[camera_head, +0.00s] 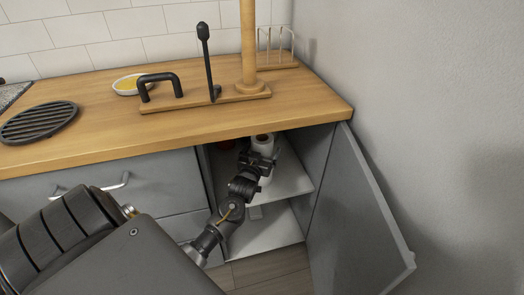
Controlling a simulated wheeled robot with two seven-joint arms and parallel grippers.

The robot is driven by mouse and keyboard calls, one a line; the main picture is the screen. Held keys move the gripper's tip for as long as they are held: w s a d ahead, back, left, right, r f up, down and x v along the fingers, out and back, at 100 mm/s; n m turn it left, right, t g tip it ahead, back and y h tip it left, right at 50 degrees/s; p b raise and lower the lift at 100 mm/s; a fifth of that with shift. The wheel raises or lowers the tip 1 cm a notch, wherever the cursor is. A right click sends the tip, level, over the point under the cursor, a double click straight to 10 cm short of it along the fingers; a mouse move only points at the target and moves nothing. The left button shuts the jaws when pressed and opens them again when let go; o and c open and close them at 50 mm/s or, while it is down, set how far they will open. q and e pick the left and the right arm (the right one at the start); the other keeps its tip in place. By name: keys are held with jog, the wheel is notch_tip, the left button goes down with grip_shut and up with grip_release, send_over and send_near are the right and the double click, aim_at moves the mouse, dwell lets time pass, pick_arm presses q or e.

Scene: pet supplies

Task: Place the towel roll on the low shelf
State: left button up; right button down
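The white towel roll (263,139) stands upright inside the open cabinet, on or just above the upper shelf (292,180). My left gripper (262,160) reaches in from the lower left and is at the roll's middle, hiding part of it. The fingers are small and dark, so I cannot tell whether they are closed on the roll. The low shelf (270,234) is the cabinet's pale bottom panel, below the upper shelf. My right gripper is not in view.
The cabinet door (358,225) hangs open at the right. A red item (227,145) is at the back of the upper shelf. A small grey thing (255,212) shows above the low shelf. The wooden counter (210,120) overhangs the opening.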

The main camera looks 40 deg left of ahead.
pick_arm(q)
jog(key=shift+r, duration=0.1)
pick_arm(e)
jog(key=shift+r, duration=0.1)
pick_arm(q)
jog(key=shift+s+d, duration=0.1)
jog(key=shift+s, duration=0.1)
jog(key=p+v, duration=0.1)
jog(key=v, duration=1.1)
jog(key=s+d+f+m+g+h, duration=0.2)
jog(key=s+d+f+g, duration=0.1)
jog(key=d+f, duration=0.3)
jog(key=s+d+f+m+g+h, duration=0.1)
jog(key=s+d+f+g+h, duration=0.2)
jog(key=f, duration=0.5)
jog(key=s+d+f+m+g, duration=0.1)
jog(key=s+d+f+g, duration=0.3)
jog(key=s, duration=0.4)
jog(key=s+d+f+m+g+h, duration=0.1)
jog(key=s+d+f+m+g, duration=0.1)
jog(key=s, duration=0.6)
notch_tip(320, 180, down, 3)
jog(key=shift+d+r+g+h, duration=0.1)
jog(key=shift+d+g+h, duration=0.2)
jog(key=shift+d+g, duration=0.65)
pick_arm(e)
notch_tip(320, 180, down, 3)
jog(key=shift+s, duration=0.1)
pick_arm(q)
jog(key=shift+s, duration=0.15)
